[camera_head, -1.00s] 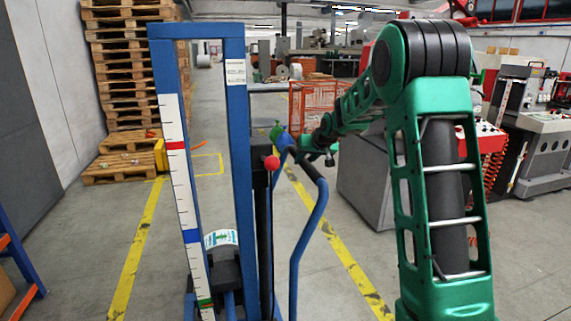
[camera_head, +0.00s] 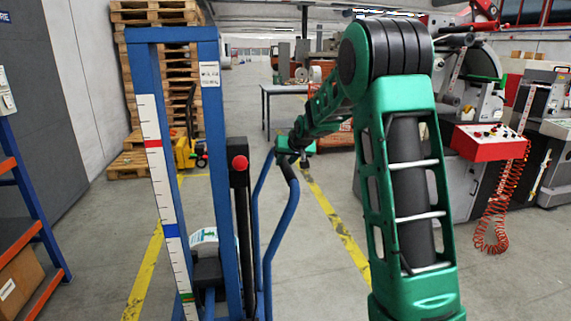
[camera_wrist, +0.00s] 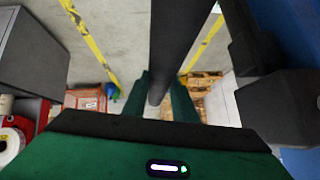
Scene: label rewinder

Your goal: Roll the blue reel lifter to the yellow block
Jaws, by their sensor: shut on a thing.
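The blue reel lifter (camera_head: 213,120) stands upright at the left of the head view, with a striped scale on its mast and a red knob beside it. A white label roll (camera_head: 204,237) is low behind the mast. My gripper (camera_head: 290,152) is at the lifter's curved blue handle, right of the mast. In the wrist view a dark bar runs between my green fingers (camera_wrist: 158,92), which are shut on it. A yellow thing (camera_head: 183,153) shows beyond the mast, by the pallets, partly hidden. I cannot tell whether it is the block or part of a small truck.
Stacked wooden pallets (camera_head: 128,165) stand behind the lifter. A blue-orange rack (camera_head: 40,215) is near on the left. A machine with a red control panel (camera_head: 490,140) and coiled hose stands right. Open floor with yellow lines (camera_head: 335,222) lies ahead.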

